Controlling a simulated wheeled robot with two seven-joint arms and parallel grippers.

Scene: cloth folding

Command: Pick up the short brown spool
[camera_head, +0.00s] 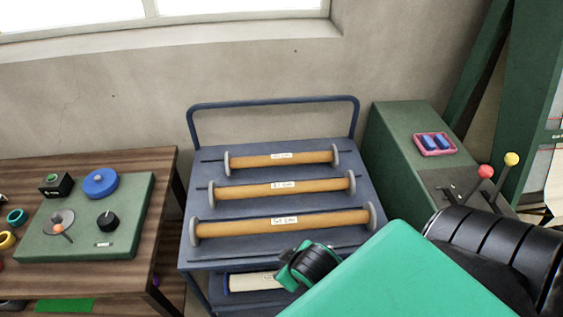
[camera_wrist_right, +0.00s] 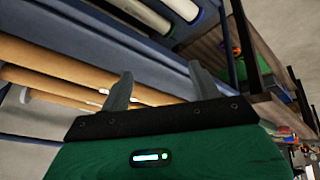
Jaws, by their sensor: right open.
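Three brown spools with grey end discs and white labels lie across the blue cart's top (camera_head: 345,155). The back one, the short brown spool (camera_head: 262,162), looks the shortest. The middle spool (camera_head: 250,192) and the front spool (camera_head: 250,228) look longer. In the right wrist view my right gripper (camera_wrist_right: 160,88) is open, with nothing between its fingers. Brown rolls (camera_wrist_right: 60,62) show beyond and left of the fingers there; I cannot tell which is which. In the head view my green right arm covers the lower right, and its fingertips cannot be made out. My left gripper is not in view.
A white roll (camera_head: 255,282) lies on the cart's lower shelf. A wooden table (camera_head: 150,170) with a green control panel (camera_head: 135,215) stands left. A green cabinet (camera_head: 385,135) with levers and a pink tray (camera_head: 434,152) stands right. The cart's rail (camera_head: 275,102) rises behind the spools.

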